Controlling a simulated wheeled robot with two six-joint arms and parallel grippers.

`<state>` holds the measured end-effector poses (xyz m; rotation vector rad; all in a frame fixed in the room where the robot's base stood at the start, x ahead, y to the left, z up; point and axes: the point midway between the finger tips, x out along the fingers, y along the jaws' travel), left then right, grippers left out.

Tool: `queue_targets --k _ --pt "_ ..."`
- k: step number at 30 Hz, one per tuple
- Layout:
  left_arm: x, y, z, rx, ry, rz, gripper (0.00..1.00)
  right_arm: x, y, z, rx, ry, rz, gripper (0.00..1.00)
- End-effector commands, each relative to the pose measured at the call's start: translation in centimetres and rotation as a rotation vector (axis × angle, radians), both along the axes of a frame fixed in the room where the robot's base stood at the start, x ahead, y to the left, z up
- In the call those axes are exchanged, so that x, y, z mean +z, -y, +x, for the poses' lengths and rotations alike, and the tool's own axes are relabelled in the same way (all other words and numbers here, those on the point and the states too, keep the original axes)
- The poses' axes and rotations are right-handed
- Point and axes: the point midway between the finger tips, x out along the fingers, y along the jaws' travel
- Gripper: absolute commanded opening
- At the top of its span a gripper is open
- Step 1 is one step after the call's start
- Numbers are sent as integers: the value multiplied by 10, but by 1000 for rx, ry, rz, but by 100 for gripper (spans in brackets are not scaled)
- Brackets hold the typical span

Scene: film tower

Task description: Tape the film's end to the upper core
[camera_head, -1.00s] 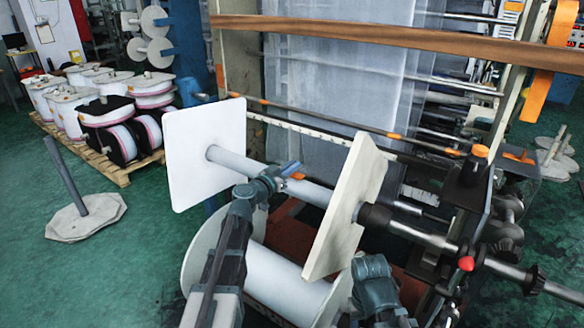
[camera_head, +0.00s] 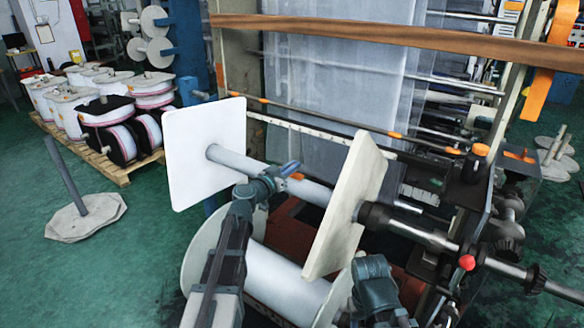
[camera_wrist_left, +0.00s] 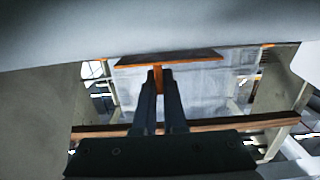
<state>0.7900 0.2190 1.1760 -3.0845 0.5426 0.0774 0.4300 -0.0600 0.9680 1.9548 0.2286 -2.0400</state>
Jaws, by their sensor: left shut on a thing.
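The upper core (camera_head: 236,163) is a pale grey tube between two white square plates, the left one (camera_head: 204,150) and the right one (camera_head: 350,205). My left gripper (camera_head: 290,170) is at the core's middle, close to its surface. It is shut on an orange T-shaped tape piece (camera_head: 297,176). In the left wrist view, the fingers (camera_wrist_left: 159,75) pinch its orange stem, and its wide dark, orange-edged top lies close under a pale curved surface; contact cannot be told. The translucent film (camera_head: 320,85) hangs behind; its end is not clearly visible. My right wrist shows low right, its fingers hidden.
A lower white roll (camera_head: 275,280) sits beneath the core. A brown beam (camera_head: 400,35) crosses above. A dark stand with an orange knob (camera_head: 480,150) is on the right. Wrapped rolls on a pallet (camera_head: 120,175) and a post on a base (camera_head: 85,217) stand left, with clear green floor between.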

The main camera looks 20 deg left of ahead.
Motion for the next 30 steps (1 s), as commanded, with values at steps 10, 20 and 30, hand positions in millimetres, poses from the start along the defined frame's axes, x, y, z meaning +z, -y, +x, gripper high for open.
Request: queue_targets --k 10,20,30 --pt "-5 0 0 0 0 0 0 -5 0 0 0 0 0 50" --pt "-6 0 0 0 0 0 0 -6 0 0 0 0 0 50" --pt "-6 0 0 0 0 1 0 -6 0 0 0 0 0 50"
